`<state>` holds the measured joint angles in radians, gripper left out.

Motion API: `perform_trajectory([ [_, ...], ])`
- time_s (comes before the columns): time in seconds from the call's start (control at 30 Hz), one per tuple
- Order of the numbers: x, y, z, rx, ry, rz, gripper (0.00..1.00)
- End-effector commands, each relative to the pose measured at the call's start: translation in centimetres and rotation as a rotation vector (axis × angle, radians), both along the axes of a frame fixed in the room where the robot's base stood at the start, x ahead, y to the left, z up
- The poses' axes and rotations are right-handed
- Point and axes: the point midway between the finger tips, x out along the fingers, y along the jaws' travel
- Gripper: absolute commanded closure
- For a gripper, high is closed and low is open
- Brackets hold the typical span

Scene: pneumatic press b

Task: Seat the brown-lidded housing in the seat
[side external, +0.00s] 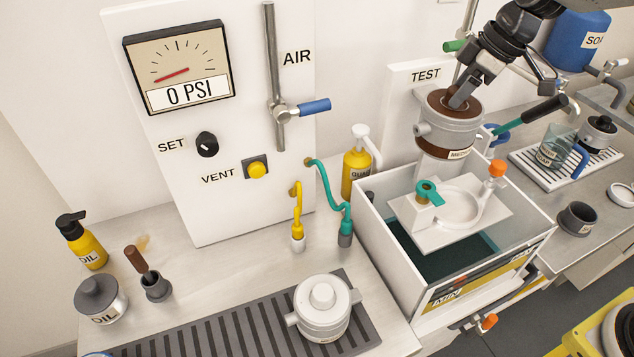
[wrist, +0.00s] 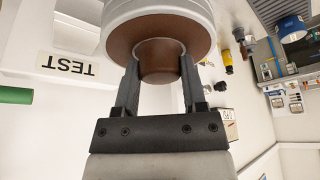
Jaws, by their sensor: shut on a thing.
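The brown-lidded housing (side external: 446,133) is a grey cylinder with a brown top and a label near its lower front. My gripper (side external: 460,98) is shut on the knob of its brown lid and holds it upright in the air. In the wrist view, the two fingers (wrist: 159,85) grip the brown knob, with the grey housing body (wrist: 165,12) beyond it. The seat (side external: 458,208) is a round recess in a white plate above the open tank, below the housing. There is a visible gap between the housing and the plate.
A teal clamp (side external: 430,193) and an orange knob (side external: 497,168) stand on the plate beside the seat. The glass-walled tank (side external: 528,240) surrounds it. A white-lidded pot (side external: 323,307) sits on the slotted mat (side external: 215,330).

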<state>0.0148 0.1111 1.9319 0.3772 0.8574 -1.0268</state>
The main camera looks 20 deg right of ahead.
Motion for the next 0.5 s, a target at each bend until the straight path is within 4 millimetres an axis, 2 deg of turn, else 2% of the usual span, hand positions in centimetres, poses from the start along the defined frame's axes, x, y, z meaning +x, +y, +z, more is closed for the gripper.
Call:
perform_trajectory([
  [0.1,-1.0,-2.5,0.0,0.001,-0.004,-0.011,1.0],
  [0.3,-2.7,-5.4,-0.2,0.001,-0.005,-0.015,1.0],
  [0.4,-3.4,-6.4,-0.5,0.002,-0.002,-0.017,1.0],
  [0.5,-3.3,-6.1,-2.5,0.002,0.002,-0.013,1.0],
])
